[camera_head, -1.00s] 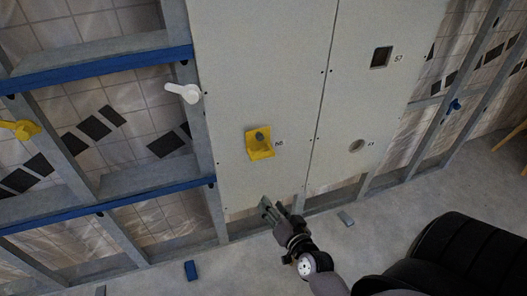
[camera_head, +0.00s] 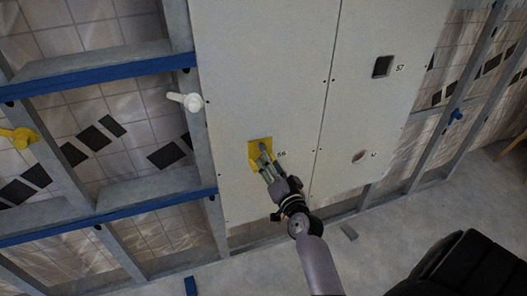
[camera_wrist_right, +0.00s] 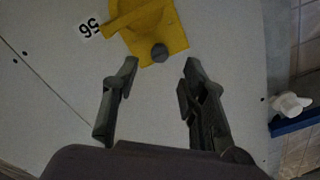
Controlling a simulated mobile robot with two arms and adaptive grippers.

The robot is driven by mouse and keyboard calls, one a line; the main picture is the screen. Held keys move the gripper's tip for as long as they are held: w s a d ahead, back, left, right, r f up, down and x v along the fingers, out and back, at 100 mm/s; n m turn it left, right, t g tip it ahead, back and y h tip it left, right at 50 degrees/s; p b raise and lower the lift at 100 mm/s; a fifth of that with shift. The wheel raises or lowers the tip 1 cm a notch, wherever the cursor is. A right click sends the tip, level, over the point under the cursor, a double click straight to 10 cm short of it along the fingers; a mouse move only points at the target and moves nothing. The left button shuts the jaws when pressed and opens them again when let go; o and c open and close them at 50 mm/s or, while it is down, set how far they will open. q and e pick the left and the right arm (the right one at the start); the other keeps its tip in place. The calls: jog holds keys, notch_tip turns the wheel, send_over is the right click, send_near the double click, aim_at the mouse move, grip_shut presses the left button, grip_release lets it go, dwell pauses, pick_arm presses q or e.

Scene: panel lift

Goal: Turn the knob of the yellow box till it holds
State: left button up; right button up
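The yellow box (camera_head: 262,147) is fixed to a pale wall panel, beside a printed number, in the head view. In the right wrist view the yellow box (camera_wrist_right: 165,40) is at the top, with a dark grey round knob (camera_wrist_right: 159,53) on it. My right gripper (camera_head: 262,160) is in front of the box and hides part of it in the head view. In the right wrist view my right gripper (camera_wrist_right: 158,75) is open, its two fingers apart and short of the knob, nothing between them. My left gripper is not in view.
A white handle (camera_head: 186,101) sticks out at the panel's left edge, beside blue rails (camera_head: 100,77) on the metal frame. Small blocks lie on the floor.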

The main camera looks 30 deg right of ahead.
aim_at(263, 150)
jog(key=x, duration=0.5)
jog(key=shift+w, duration=0.35)
jog(key=shift+w+d, duration=0.2)
jog(key=shift+w, duration=0.3)
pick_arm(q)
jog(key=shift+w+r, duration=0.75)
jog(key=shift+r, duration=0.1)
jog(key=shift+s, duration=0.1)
pick_arm(e)
jog(key=shift+c, duration=0.5)
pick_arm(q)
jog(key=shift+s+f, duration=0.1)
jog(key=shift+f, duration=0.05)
pick_arm(e)
grip_shut()
